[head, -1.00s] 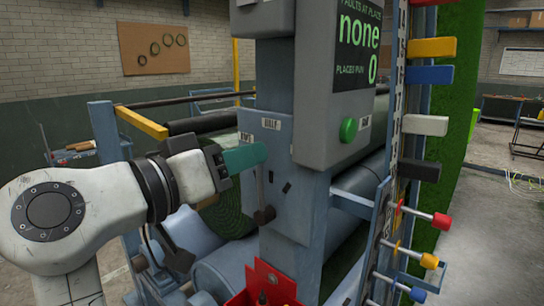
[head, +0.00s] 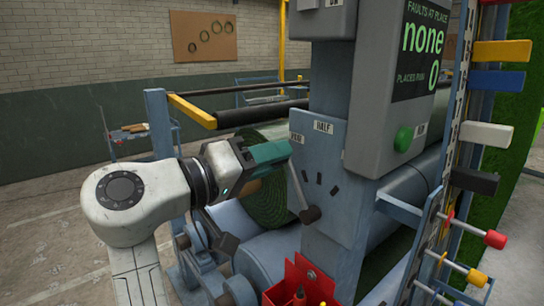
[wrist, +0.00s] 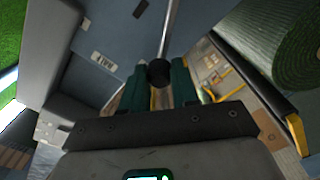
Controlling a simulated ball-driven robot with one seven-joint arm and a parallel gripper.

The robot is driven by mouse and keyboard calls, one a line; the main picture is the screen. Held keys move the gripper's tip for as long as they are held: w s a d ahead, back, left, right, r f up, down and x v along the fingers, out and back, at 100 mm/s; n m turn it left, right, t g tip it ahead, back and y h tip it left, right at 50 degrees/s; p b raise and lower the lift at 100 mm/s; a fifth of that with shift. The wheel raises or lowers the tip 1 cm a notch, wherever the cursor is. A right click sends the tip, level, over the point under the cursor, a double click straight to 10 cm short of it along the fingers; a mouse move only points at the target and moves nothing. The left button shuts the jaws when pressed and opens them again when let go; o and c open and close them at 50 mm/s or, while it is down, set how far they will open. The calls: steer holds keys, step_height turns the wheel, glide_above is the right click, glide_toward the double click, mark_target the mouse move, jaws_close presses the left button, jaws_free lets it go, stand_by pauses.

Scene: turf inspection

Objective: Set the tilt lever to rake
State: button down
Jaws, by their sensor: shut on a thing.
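The tilt lever is a thin metal rod (head: 298,188) on the blue-grey machine panel, running up and left from a dark hub (head: 311,214). My gripper (head: 284,154) reaches in from the left with teal fingers, shut on the lever's upper end. In the wrist view the lever's dark round knob (wrist: 159,72) sits between my gripper's fingertips (wrist: 158,66). The panel has a HALF label (head: 323,127) and another label (head: 296,137) to its left, just above the fingers, too small to read surely. The lever leans left of HALF. The knob is hidden in the head view.
A grey display box with a green button (head: 403,139) stands right of the lever. A red tray (head: 300,284) is below. A green turf roll (head: 268,202) lies behind my gripper. A yellow bar (head: 192,110) is at upper left. Coloured tabs and knobs line the right.

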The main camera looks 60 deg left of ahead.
steer(key=c, duration=0.8)
jaws_free()
steer(key=shift+a, duration=0.1)
steer(key=shift+c, duration=0.2)
steer(key=shift+s, duration=0.1)
steer(key=b+v, duration=0.3)
steer(key=v, duration=0.7)
steer(key=shift+s, duration=0.35)
steer(key=shift+f, duration=0.1)
